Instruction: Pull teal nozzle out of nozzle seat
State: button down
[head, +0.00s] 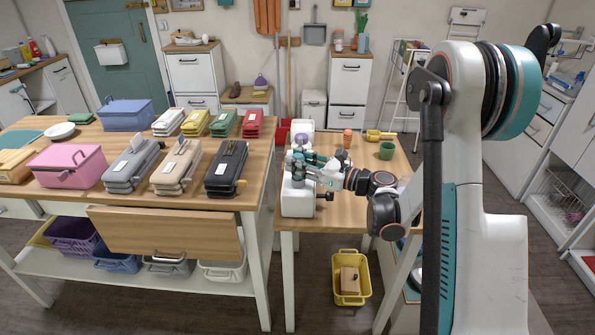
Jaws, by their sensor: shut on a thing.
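My gripper (299,170) reaches in from the right, across the front of a white upright machine (297,203) on the small wooden table. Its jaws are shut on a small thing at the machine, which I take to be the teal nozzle. The nozzle is too small and too covered by the fingers to make out clearly. The nozzle seat is hidden behind the gripper, so I cannot tell whether the nozzle is still in it. A purple round part (304,141) shows on the machine just above the gripper.
The small table (345,213) also carries a green cup (386,150), an orange item (347,138) and a yellow scoop (379,135). A larger bench at left holds several lidded cases and a pink box (68,165). A yellow basket (351,277) stands on the floor below.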

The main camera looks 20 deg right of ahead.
jog(key=shift+r+p, duration=0.35)
jog(key=shift+r, duration=0.4)
jog(key=shift+r, duration=0.2)
jog(key=shift+r+p, duration=0.75)
jog(key=shift+r, duration=0.65)
